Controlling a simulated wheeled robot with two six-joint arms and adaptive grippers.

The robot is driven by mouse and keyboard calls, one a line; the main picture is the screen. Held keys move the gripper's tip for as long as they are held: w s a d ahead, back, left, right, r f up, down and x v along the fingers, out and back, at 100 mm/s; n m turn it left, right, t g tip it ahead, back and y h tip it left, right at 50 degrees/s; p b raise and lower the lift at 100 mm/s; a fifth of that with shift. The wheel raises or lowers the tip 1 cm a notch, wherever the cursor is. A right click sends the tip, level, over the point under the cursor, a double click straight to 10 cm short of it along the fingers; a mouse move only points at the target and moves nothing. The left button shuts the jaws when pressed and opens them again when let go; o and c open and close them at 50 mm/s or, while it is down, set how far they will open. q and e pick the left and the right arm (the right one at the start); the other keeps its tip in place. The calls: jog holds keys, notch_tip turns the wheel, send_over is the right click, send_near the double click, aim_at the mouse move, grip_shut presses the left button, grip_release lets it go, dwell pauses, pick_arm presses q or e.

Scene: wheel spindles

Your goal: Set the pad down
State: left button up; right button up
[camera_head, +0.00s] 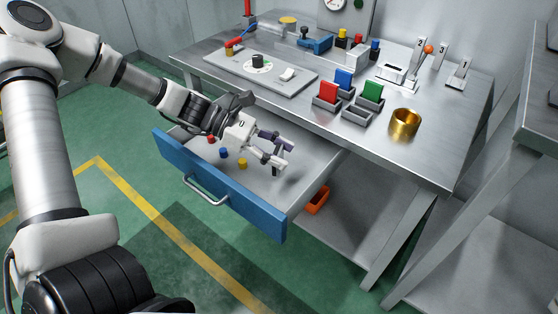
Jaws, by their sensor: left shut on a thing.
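My left gripper (279,152) reaches in from the left over the open drawer, its fingers pointing right. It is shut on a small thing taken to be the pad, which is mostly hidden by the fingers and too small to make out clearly. The fingers look to be above the drawer floor; the exact height is hard to tell. The drawer (215,183) has a blue front with a grey handle and stands pulled out from the metal table. My right gripper is not in view.
Small red, blue (224,153) and yellow (243,163) pieces lie in the drawer's left part. The table (440,165) carries red, blue and green blocks in holders, a brass cup (404,123), numbered levers and a dial plate. An orange bin (317,201) sits beneath. The drawer's right part looks clear.

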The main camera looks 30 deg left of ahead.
pick_arm(q)
jog(key=f+b, duration=0.1)
jog(key=f, duration=0.1)
jog(key=f+b, duration=0.1)
jog(key=f, duration=0.2)
jog(key=shift+w+f, duration=0.2)
jog(key=shift+f, duration=0.15)
jog(key=shift+f+b, duration=0.2)
jog(key=shift+b, duration=0.1)
jog(key=o, duration=1.2)
jog(key=shift+c, duration=0.2)
jog(key=shift+r, duration=0.1)
